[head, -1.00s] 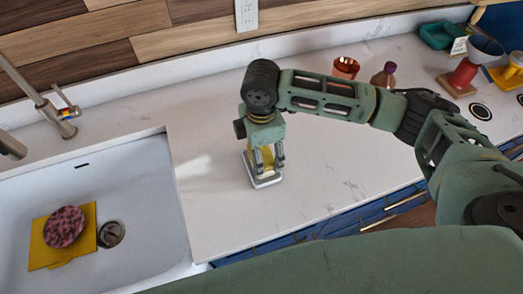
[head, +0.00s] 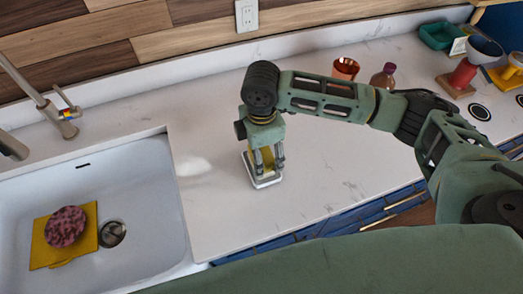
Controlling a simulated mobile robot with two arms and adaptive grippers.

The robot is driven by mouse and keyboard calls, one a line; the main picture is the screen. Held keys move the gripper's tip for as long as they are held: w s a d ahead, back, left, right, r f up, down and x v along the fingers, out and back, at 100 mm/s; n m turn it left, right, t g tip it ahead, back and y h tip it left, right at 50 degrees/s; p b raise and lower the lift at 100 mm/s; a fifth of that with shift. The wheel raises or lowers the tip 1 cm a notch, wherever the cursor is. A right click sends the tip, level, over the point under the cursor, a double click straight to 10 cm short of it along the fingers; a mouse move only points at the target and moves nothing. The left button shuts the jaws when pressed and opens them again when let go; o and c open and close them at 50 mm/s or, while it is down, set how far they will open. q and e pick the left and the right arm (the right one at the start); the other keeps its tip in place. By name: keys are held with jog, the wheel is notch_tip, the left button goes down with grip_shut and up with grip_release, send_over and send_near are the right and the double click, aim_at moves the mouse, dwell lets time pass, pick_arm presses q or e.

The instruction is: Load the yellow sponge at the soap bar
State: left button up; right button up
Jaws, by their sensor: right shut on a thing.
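My right gripper (head: 266,163) points down over the counter and is shut on a yellow thing, which looks like the yellow sponge (head: 267,156). Only a small part of it shows between the fingers. Directly below is a small white, rounded rectangular piece (head: 266,183) on the counter, partly hidden by the gripper; I cannot tell whether it is the soap bar or a dish, or whether the sponge touches it. My left gripper is not in view.
The sink (head: 150,215) at left holds a flat yellow piece (head: 45,252) under a round pink speckled thing (head: 65,226). A copper cup (head: 345,69) and a bottle (head: 384,77) stand behind my right arm. The counter (head: 215,215) around the gripper is clear.

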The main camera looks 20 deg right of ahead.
aim_at(273, 159)
jog(key=shift+r+p, duration=3.2)
jog(key=shift+r, duration=0.25)
jog(key=shift+d+f+m+b, duration=0.1)
jog(key=shift+f+m+b, duration=0.1)
jog(key=shift+m+b, duration=0.25)
jog(key=s+m+b, duration=0.1)
jog(key=m+b, duration=0.1)
jog(key=d+m+b, duration=0.1)
jog(key=m+b, duration=0.1)
jog(key=m, duration=0.1)
jog(key=s+d+m+b, duration=0.1)
jog(key=m+b, duration=0.1)
jog(key=shift+s+d+f+m+b, duration=0.1)
jog(key=shift+s+f+m+b, duration=0.15)
jog(key=shift+s+f+b, duration=0.15)
jog(key=s+d+m+b, duration=0.3)
jog(key=s+m+b, duration=0.2)
jog(key=m, duration=0.5)
jog(key=shift+d+f+b, duration=0.2)
jog(key=shift+f+b, duration=0.1)
jog(key=shift+b, duration=0.65)
